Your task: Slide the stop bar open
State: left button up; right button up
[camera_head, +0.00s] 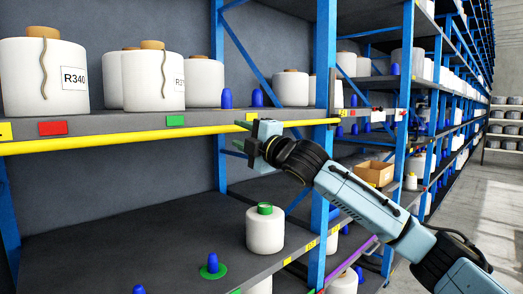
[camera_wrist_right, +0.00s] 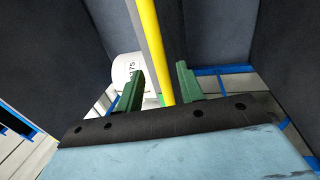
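The stop bar (camera_head: 110,140) is a long yellow bar along the front edge of the upper shelf. It also shows in the right wrist view (camera_wrist_right: 152,50), running down between the two green fingers. My right gripper (camera_head: 246,143) is at the bar toward its right end and hides a short piece of it. In the right wrist view my right gripper (camera_wrist_right: 160,88) has its fingers apart, one on each side of the bar. A gap shows by the left finger; contact with the right finger is unclear. My left gripper is not in view.
White yarn bobbins (camera_head: 205,82) stand on the upper shelf (camera_head: 110,122) behind the bar. A bobbin with a green top (camera_head: 265,232) stands on the lower shelf (camera_head: 150,235). A blue upright (camera_head: 323,60) rises right of the gripper. A cardboard box (camera_head: 374,173) lies beyond.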

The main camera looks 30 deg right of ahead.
jog(key=b+v, duration=0.2)
jog(key=v, duration=0.6)
jog(key=shift+w, duration=0.1)
